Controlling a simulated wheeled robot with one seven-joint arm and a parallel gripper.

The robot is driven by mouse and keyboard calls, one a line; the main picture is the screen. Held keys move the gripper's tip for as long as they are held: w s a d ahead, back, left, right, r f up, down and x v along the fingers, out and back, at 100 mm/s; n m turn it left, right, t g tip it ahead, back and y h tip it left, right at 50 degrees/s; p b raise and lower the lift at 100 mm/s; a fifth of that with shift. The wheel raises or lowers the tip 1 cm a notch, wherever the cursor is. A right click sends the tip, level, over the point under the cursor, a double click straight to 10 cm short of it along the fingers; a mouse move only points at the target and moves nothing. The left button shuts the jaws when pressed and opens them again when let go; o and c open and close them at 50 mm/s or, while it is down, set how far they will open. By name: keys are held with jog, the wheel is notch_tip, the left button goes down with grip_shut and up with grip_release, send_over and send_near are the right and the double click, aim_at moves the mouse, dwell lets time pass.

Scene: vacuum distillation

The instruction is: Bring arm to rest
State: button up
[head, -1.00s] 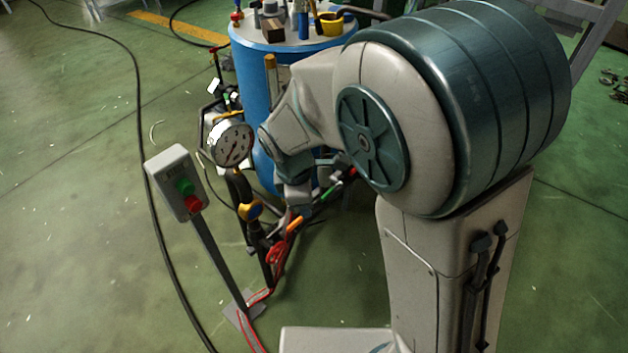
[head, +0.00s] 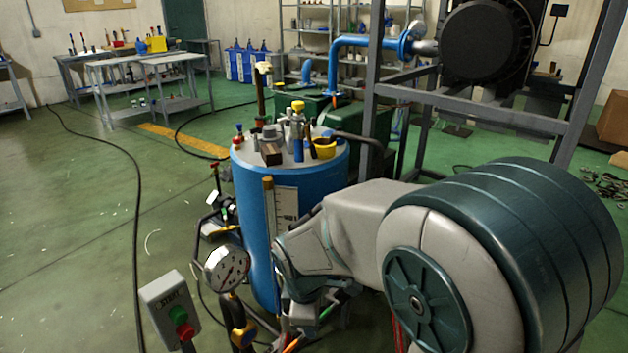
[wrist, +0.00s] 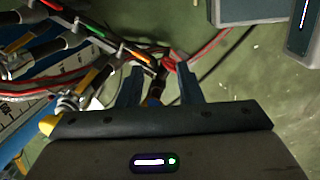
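My arm reaches from the lower right of the head view toward the blue tank (head: 256,225). Its end hangs low beside the tank, partly hidden by my own links and cut off by the bottom edge. In the wrist view my gripper (wrist: 158,78) shows two dark fingers set apart. A dark hose or fitting with an orange-brown part shows between and beyond them; I cannot tell whether it touches a finger. Several valve handles, orange (wrist: 87,75) and green (wrist: 80,35) among them, lie to the upper left of the fingers.
A round pressure gauge (head: 227,269) and a grey button box (head: 170,311) with green and red buttons stand left of my arm. Bottles and a yellow cup (head: 324,148) stand on the tank top. A grey frame (head: 480,110) rises behind. Floor at left is mostly clear, with a cable.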

jog(key=s+d+r+m+p, duration=0.3)
jog(key=d+r+m+p, duration=0.2)
jog(key=r, duration=0.3)
jog(key=s+d+r+m+t+p, duration=0.1)
jog(key=s+d+r+m+p, duration=0.3)
jog(key=r, duration=0.5)
jog(key=s+d+r+m+y+p, duration=0.1)
jog(key=s+d+r+m+p, duration=0.2)
jog(key=d+r+m+p, duration=0.4)
notch_tip(320, 180, up, 2)
jog(key=shift+s+m+t, duration=0.25)
jog(key=shift+m+t, duration=0.05)
jog(key=shift+m, duration=0.3)
jog(key=shift+w+d, duration=0.1)
